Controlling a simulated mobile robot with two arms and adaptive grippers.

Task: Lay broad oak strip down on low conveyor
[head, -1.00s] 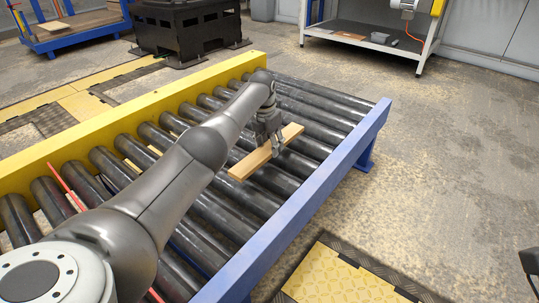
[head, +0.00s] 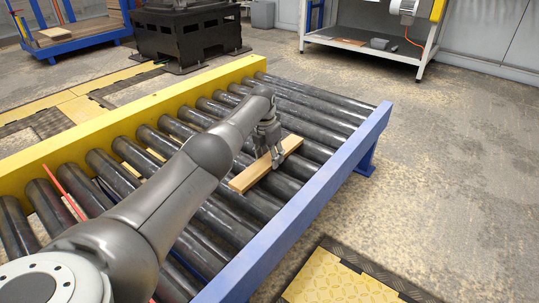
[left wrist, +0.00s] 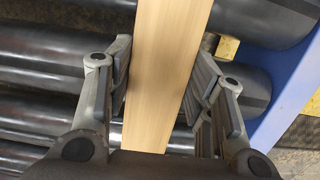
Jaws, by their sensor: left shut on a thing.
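The broad oak strip (head: 250,178) is a pale flat board, lying across the rollers' direction in the head view. It runs lengthwise between the fingers in the left wrist view (left wrist: 163,75). My left gripper (head: 275,158) is shut on it near its middle, one finger on each long edge (left wrist: 165,80). The low conveyor (head: 330,192) has dark rollers, a blue near rail and a yellow far rail. The strip is level, at or just above the rollers; I cannot tell whether it touches. My right gripper is not in view.
A yellow floor plate (head: 335,280) lies at the front right. A white-legged workbench (head: 375,45) stands at the back, with a black crate (head: 190,35) and a blue cart (head: 75,40) to the left. Rollers beyond the strip are clear.

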